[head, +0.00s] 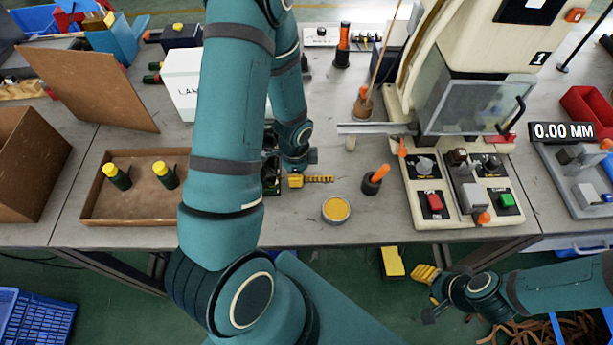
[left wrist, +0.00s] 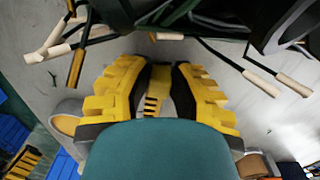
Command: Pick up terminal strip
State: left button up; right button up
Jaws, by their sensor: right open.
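The terminal strip (head: 319,179) is a thin yellow toothed piece at the middle of the table. My left gripper (head: 296,181) is down at the strip's left end, partly hidden by my arm. In the left wrist view, the left gripper's yellow fingers with dark pads (left wrist: 160,88) stand on both sides of the toothed strip (left wrist: 152,104). I cannot tell whether the pads touch it. My right gripper (head: 426,274) is open and empty, in front of the table edge, away from the strip.
A round tin (head: 336,210) and an orange-handled tool in a dark holder (head: 372,184) stand close to the strip. The machine with its button panel (head: 462,190) is to the right. A brown tray (head: 100,209) lies left. Dark cables with pale ends (left wrist: 265,80) surround the left gripper.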

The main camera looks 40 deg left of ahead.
pick_arm(q)
grip_shut()
